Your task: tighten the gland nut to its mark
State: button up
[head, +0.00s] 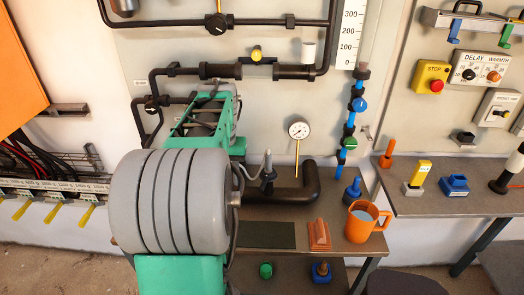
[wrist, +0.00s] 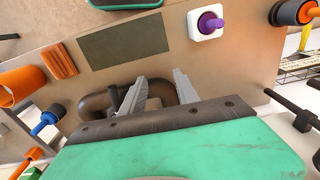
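I cannot tell for certain which part is the gland nut. A likely place is the dark fitting with a grey stem (head: 268,175) on the thick brown pipe (head: 312,185) at the back of the bench; no mark on it is readable. In the wrist view the bent pipe (wrist: 98,103) lies beyond my gripper (wrist: 159,78). Its two grey serrated fingers are apart, with part of the pipe seen between them and nothing clearly held. In the head view my green and grey arm hides the gripper.
The bench holds a dark green mat (head: 266,235), an orange ridged block (head: 319,236), an orange mug (head: 364,222) and a blue tool (head: 352,191). A pressure gauge (head: 299,130) stands behind the pipe. A purple knob (wrist: 209,22) on a white base shows in the wrist view.

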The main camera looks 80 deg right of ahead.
aim_at(263, 185)
jog(key=s+d+r+m, duration=0.1)
jog(key=s, duration=0.2)
jog(key=s+d+r+m+p, duration=0.1)
jog(key=s+d, duration=0.1)
jog(key=s, duration=0.1)
jog(key=s+d+r, duration=0.1)
jog(key=s, duration=0.2)
jog(key=shift+s+d+r+m+p, duration=0.25)
jog(key=shift+s+d+m+p, duration=0.1)
jog(key=shift+s+d+m, duration=0.05)
jog(key=f, duration=0.3)
jog(key=f+p, duration=0.1)
jog(key=f, duration=0.2)
jog(key=shift+w+f, duration=0.2)
jog(key=shift+f, duration=0.55)
jog(key=shift+c, duration=0.3)
grip_shut()
